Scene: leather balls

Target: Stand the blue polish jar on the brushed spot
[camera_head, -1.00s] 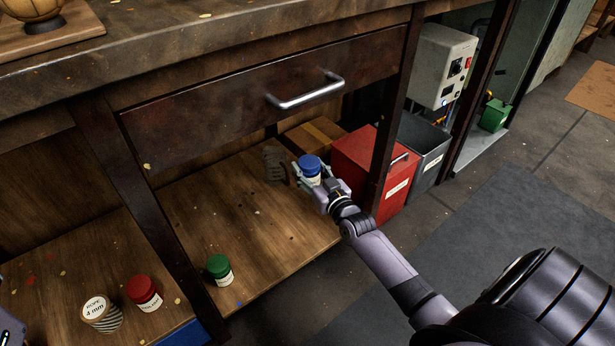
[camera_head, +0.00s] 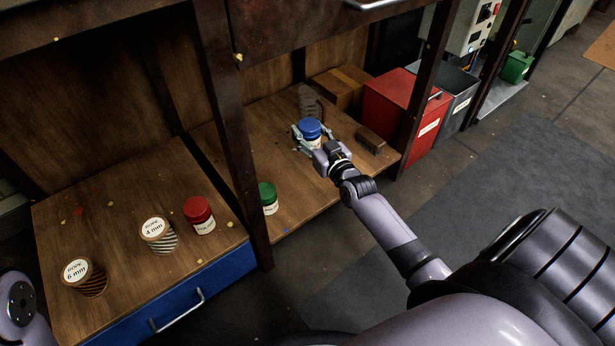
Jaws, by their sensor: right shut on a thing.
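The blue polish jar (camera_head: 309,130) has a blue lid and a white label. It is upright between the fingers of my right gripper (camera_head: 309,142), which is shut on it over the right part of the lower shelf (camera_head: 300,180). I cannot tell whether its base touches the shelf. A dark, wavy patch (camera_head: 310,101), which looks like the brushed spot, shows just behind the jar. The jar and gripper may hide part of it. My left gripper is out of view.
A brown block (camera_head: 370,141) lies right of the jar, near the shelf edge. A green jar (camera_head: 267,198), red jar (camera_head: 199,215) and two rope spools (camera_head: 157,234) are left. A dark post (camera_head: 235,150) stands between.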

